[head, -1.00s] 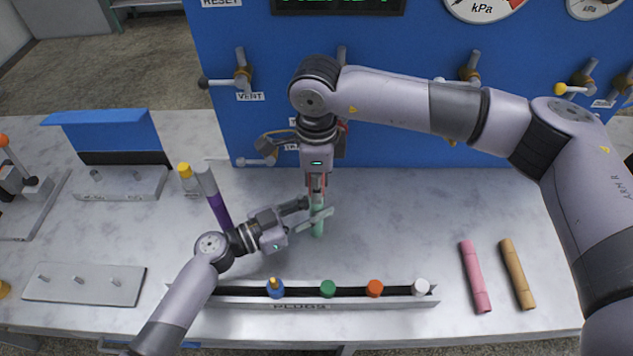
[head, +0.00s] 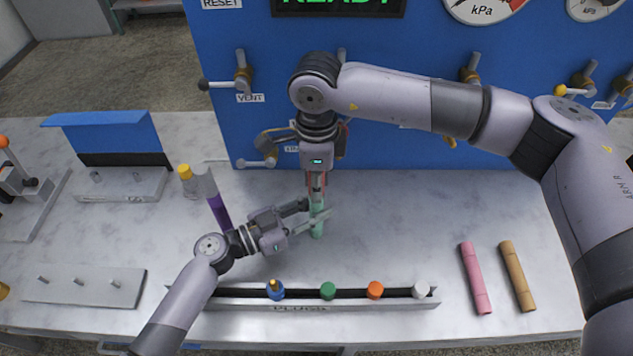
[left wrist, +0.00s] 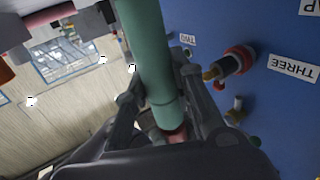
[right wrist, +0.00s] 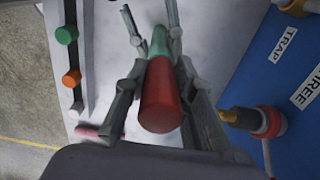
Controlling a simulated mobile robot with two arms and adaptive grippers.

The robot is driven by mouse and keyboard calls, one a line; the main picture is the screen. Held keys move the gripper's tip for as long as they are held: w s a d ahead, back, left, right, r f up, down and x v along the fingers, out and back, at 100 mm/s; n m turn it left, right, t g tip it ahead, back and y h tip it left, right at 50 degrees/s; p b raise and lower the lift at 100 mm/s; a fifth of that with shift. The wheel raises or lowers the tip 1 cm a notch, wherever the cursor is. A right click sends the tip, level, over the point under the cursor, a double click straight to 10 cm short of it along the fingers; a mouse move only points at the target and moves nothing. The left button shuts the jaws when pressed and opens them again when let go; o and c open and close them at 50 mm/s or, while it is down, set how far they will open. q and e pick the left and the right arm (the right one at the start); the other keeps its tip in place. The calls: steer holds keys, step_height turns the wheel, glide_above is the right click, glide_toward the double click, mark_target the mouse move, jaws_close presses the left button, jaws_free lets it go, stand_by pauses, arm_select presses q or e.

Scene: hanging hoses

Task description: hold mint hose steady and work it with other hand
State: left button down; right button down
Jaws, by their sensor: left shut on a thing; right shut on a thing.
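The mint hose (head: 317,228) stands upright above the bench, left of centre. My left gripper (head: 312,222) reaches in from the left, shut around the mint hose. The left wrist view shows the hose (left wrist: 150,65) between its fingers. A red cylindrical piece (right wrist: 160,98) sits at the hose's upper end, in line with it. My right gripper (right wrist: 162,72) comes from above, its fingers on both sides of this red piece near where it meets the mint. The exact contact is partly hidden.
A rail (head: 350,303) holds blue, green, orange and white plugs in front. A purple hose (head: 221,213) stands just left of my left gripper. Pink (head: 476,278) and tan (head: 517,276) hoses lie at right. The blue panel (head: 390,145) with valves stands close behind.

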steer(key=shift+r, duration=0.35)
steer(key=shift+r, duration=2.5)
steer(key=shift+r, duration=0.1)
steer(key=shift+r, duration=1.4)
arm_select(q)
steer(key=c, duration=1.3)
jaws_free()
